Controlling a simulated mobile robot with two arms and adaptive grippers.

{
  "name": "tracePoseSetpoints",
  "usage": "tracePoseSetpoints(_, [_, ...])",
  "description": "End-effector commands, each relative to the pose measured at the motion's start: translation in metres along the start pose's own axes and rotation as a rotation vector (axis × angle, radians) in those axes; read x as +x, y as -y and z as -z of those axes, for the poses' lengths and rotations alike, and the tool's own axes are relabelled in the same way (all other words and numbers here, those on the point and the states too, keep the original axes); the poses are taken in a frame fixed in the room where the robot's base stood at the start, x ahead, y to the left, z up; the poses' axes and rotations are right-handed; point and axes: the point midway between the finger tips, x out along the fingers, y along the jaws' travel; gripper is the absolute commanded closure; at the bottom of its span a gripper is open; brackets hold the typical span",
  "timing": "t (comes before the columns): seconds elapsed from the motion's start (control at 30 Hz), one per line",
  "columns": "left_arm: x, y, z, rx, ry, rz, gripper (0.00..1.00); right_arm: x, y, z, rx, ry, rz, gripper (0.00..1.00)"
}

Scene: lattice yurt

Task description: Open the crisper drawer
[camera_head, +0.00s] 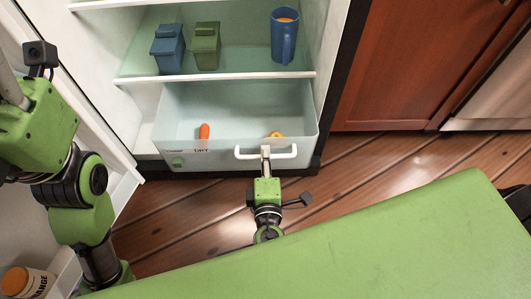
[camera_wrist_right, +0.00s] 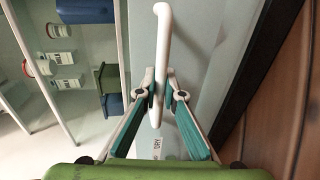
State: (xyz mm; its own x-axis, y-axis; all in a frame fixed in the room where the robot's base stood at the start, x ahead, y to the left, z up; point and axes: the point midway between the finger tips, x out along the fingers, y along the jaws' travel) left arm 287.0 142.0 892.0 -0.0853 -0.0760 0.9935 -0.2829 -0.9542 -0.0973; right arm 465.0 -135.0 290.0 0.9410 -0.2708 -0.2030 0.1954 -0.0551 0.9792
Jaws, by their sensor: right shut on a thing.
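The crisper drawer (camera_head: 215,159) is a pale, see-through bin at the bottom of the open fridge. It sticks out from under the shelf above, and its inside shows from above. A carrot (camera_head: 204,131) and a small orange-yellow item (camera_head: 274,135) lie in it. My right gripper (camera_head: 266,152) is shut on the white bar handle (camera_head: 287,155) on the drawer's front. In the right wrist view, the fingers of the right gripper (camera_wrist_right: 160,90) sit on both sides of the handle (camera_wrist_right: 163,40). My left arm comes in from the left, but its fingers do not show.
The open fridge door (camera_head: 105,150) stands at left, with an orange-capped container (camera_head: 27,283). Wooden cabinets (camera_head: 420,60) stand at right. Bare floor (camera_head: 350,170) lies in front.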

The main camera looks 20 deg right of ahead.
Motion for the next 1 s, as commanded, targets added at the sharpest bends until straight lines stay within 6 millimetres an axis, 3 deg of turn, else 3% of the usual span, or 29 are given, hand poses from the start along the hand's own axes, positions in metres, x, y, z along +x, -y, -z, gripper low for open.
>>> tracePoseSetpoints(0.07, [0.000,0.000,0.000,0.000,0.001,0.000,0.36,0.000,0.001,-0.001,-0.001,0.001,0.002,1.00])
tracePoseSetpoints(0.1, [0.000,0.000,0.000,0.000,0.002,0.000,0.36,0.000,0.001,-0.001,-0.001,0.001,0.002,0.86])
tracePoseSetpoints(0.13, [0.000,0.000,0.000,0.000,0.002,0.000,0.36,0.000,0.001,-0.001,-0.001,0.001,0.002,0.85])
tracePoseSetpoints(0.57, [-0.001,0.000,-0.001,0.000,0.005,-0.002,0.36,-0.009,0.001,0.000,-0.001,-0.001,0.001,0.85])
tracePoseSetpoints(1.0, [0.000,0.000,0.000,0.000,0.002,0.000,0.36,-0.096,0.001,-0.001,-0.001,0.001,0.004,0.85])
